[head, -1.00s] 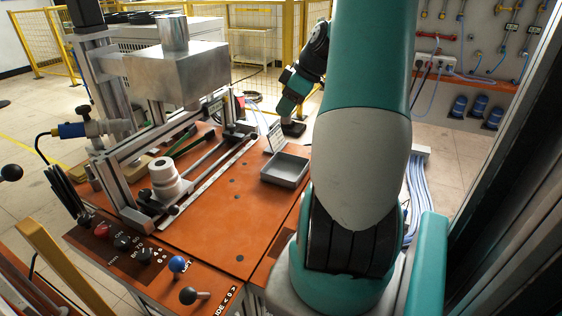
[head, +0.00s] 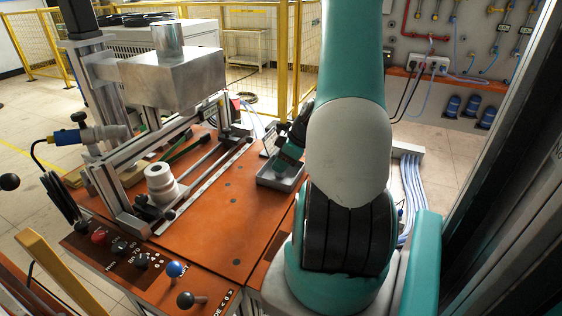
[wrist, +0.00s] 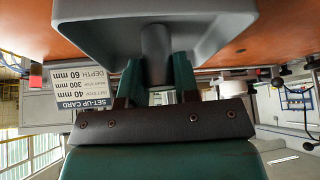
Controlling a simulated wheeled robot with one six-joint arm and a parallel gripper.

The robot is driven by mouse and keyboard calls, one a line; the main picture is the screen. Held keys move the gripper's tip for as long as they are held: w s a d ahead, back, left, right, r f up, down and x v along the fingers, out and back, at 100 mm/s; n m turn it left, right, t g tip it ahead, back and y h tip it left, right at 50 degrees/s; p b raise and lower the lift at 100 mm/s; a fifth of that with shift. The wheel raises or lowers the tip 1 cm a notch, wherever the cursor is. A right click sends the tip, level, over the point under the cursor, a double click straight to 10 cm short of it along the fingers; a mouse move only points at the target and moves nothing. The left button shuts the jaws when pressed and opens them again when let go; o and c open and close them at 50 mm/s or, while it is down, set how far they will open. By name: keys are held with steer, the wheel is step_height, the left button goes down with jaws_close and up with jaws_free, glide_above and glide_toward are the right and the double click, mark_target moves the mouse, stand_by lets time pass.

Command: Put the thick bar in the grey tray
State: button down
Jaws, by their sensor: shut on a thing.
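The grey tray (head: 277,184) sits on the orange bench top, to the right of the machine. It also fills the upper part of the wrist view (wrist: 95,32). The thick bar (wrist: 155,48) is a grey cylinder between the fingers of my gripper (wrist: 156,80), which is shut on it. Its far end is over or inside the tray; I cannot tell whether it touches the floor of the tray. In the head view my wrist (head: 290,150) is at the tray, and the bar and the fingertips are hidden.
The set-up card (wrist: 72,90) stands close behind the tray. The machine with its metal block (head: 170,75) and white stacked rings (head: 162,183) is at the left. The orange bench (head: 225,215) between rings and tray is clear.

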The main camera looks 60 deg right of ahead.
steer(key=shift+f, duration=0.2)
steer(key=c, duration=0.9)
jaws_free()
steer(key=shift+r, duration=0.1)
steer(key=shift+o, duration=0.2)
steer(key=shift+r, duration=0.1)
